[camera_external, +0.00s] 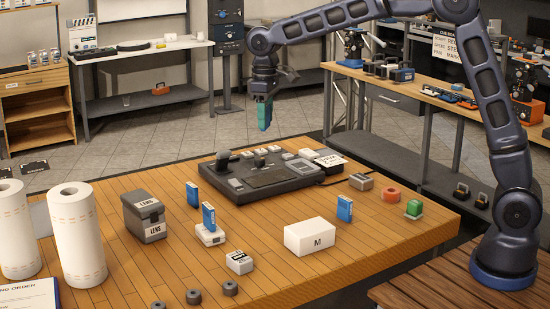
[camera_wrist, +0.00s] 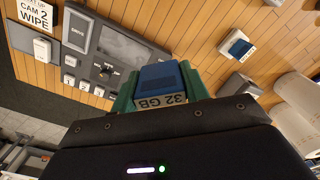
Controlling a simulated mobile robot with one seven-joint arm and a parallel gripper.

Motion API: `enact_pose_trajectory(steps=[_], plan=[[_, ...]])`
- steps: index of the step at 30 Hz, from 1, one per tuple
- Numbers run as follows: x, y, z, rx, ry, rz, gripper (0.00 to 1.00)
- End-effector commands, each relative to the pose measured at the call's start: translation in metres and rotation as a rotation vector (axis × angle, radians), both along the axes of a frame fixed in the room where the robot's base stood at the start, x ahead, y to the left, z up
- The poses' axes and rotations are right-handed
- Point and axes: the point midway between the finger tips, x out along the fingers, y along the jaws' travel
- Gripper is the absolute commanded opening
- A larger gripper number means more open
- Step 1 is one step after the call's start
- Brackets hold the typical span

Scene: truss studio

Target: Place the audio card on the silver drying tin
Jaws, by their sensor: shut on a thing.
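My gripper (camera_external: 265,115) has green fingers and hangs high above the far edge of the wooden table. In the wrist view my gripper (camera_wrist: 158,92) is shut on a blue card (camera_wrist: 160,78) with a "32 GB" label; whether it is the audio card cannot be read. Other blue cards stand on the table: one at the left (camera_external: 192,194), one on a white block (camera_external: 208,215) and one behind the white box (camera_external: 344,208). A small grey-silver box (camera_external: 361,181) at the back right may be the drying tin; I cannot tell for sure.
A dark control panel (camera_external: 258,174) lies below and nearer the camera than my gripper. An orange ring (camera_external: 391,195) is at right.

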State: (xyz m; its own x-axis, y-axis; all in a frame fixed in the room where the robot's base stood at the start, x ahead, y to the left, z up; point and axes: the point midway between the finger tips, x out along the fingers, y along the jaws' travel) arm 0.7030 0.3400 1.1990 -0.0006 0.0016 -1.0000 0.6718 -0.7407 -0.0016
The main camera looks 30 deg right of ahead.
Motion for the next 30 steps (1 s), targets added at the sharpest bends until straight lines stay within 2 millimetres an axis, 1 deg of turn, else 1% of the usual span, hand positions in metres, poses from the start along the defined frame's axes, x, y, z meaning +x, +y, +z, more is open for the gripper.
enact_pose_trajectory(steps=[1, 2, 3, 5, 6, 8, 9, 13, 18, 21, 24, 27, 30], plan=[[0.004, -0.024, 0.002, 0.0, -0.001, -0.045, 0.23], [0.006, -0.036, 0.003, 0.001, -0.002, -0.07, 0.23], [0.008, -0.052, 0.003, 0.0, -0.001, -0.105, 0.23], [0.009, -0.077, 0.004, 0.0, -0.001, -0.156, 0.23], [0.01, -0.093, 0.005, 0.0, -0.001, -0.19, 0.23], [0.01, -0.118, 0.005, 0.0, -0.001, -0.242, 0.23], [0.009, -0.133, 0.005, 0.0, -0.002, -0.276, 0.23], [0.004, -0.184, 0.005, 0.0, -0.001, -0.389, 0.23], [-0.009, -0.246, 0.004, 0.0, -0.002, -0.533, 0.23], [-0.018, -0.276, 0.002, -0.001, -0.002, -0.607, 0.23], [-0.027, -0.299, 0.001, -0.001, -0.002, -0.667, 0.23], [-0.033, -0.314, -0.001, -0.001, -0.001, -0.707, 0.23], [-0.037, -0.322, -0.003, -0.001, -0.002, -0.729, 0.23]])
